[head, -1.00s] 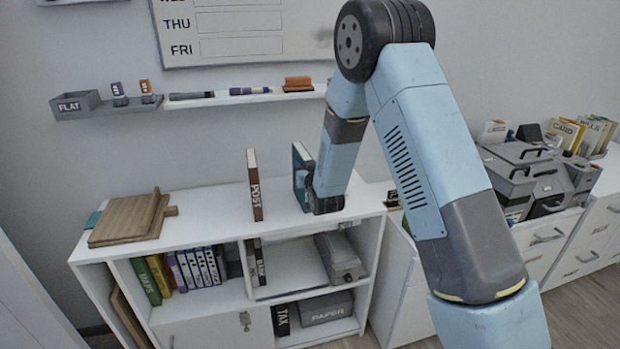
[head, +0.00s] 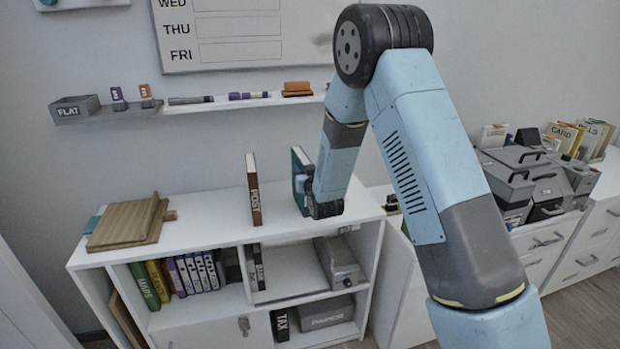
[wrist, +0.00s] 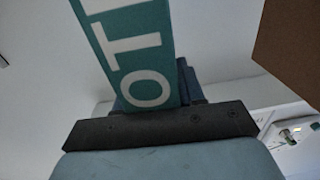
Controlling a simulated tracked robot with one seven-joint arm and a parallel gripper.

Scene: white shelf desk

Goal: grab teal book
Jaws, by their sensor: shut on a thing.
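The teal book (head: 298,176) stands upright on the white shelf top in the head view, partly hidden behind my wrist. In the wrist view the teal book (wrist: 135,45) fills the upper middle, with large white letters on its spine. My gripper (head: 305,184) is at the book's right side in the head view. It is shut on the book; the fingertips are mostly hidden there. In the wrist view the gripper (wrist: 160,105) meets the book's lower end in the picture.
A brown book marked POST (head: 254,190) stands to the left, with a gap between. Wooden boards (head: 125,222) lie at the shelf's left end. A wall ledge (head: 220,103) with pens and an eraser runs behind. Bare shelf top (head: 205,210) lies between boards and POST book.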

